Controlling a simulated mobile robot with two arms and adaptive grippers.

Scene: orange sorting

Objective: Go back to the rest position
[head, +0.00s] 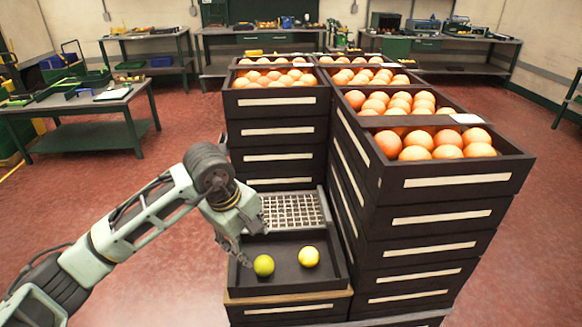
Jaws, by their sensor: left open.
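My left gripper (240,248) reaches in from the left and hangs over the left edge of a dark tray (285,280). It is open and holds nothing that I can see. A yellow fruit (308,256) lies farther right in the same tray. My right gripper is not in view.
Tall stacks of dark crates (458,185) filled with oranges (415,153) stand right of and behind the tray. A metal grid (292,210) lies behind the tray. A green-legged table (85,100) stands at the left. Red floor (150,270) is clear at the left.

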